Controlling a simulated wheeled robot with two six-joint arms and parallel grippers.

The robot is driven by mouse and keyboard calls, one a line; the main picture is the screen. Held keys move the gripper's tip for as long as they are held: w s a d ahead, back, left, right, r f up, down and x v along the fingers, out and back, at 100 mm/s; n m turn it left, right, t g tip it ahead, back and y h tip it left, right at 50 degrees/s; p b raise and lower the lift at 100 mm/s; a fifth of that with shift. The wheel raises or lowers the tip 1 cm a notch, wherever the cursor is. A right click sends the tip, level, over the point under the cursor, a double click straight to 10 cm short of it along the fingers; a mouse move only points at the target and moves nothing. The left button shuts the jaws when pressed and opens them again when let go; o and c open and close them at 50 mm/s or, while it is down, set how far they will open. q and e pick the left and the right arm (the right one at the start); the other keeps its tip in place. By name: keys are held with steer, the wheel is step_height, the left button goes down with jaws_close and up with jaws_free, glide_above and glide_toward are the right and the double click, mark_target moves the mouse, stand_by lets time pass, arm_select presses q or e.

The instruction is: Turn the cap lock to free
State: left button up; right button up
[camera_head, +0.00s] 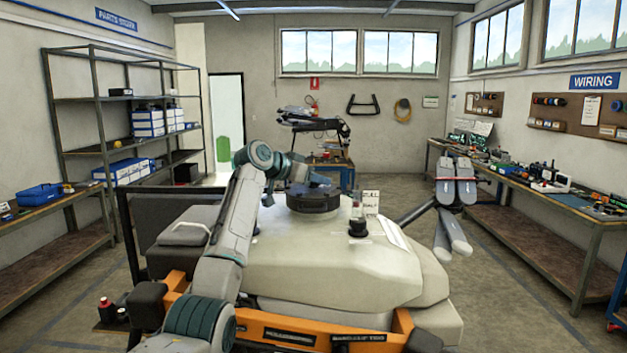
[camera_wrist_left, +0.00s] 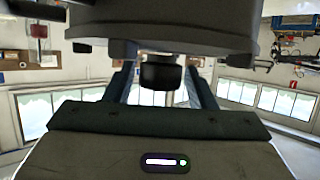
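The spray drone's pale tank (camera_head: 340,262) fills the middle of the head view. A wide dark round cap (camera_head: 314,201) sits on its top. In the left wrist view the cap (camera_wrist_left: 180,30) spans the top, and a small black knob (camera_wrist_left: 161,74), which looks like the cap lock, projects from its edge. My left gripper (camera_head: 312,180) reaches over to the cap from the left. In the wrist view its fingers (camera_wrist_left: 161,84) stand apart on both sides of the knob, with gaps showing, so it is open. Contact cannot be told. My right gripper is not in view.
A small dark fitting (camera_head: 357,227) with a reddish clear tube and a paper label (camera_head: 371,201) stand right of the cap. Folded drone arms (camera_head: 456,190) stick out at right. An orange frame bar (camera_head: 300,326) runs across the front. Benches and shelves line the walls.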

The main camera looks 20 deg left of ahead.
arm_select(q)
steer(key=shift+o, duration=0.3)
steer(key=shift+s, duration=0.1)
steer(key=shift+s+a+b, duration=0.2)
steer(key=shift+b, duration=0.2)
steer(key=b+v, duration=0.5)
steer(key=v, duration=0.5)
steer(key=shift+r, duration=0.25)
steer(key=shift+f, duration=0.1)
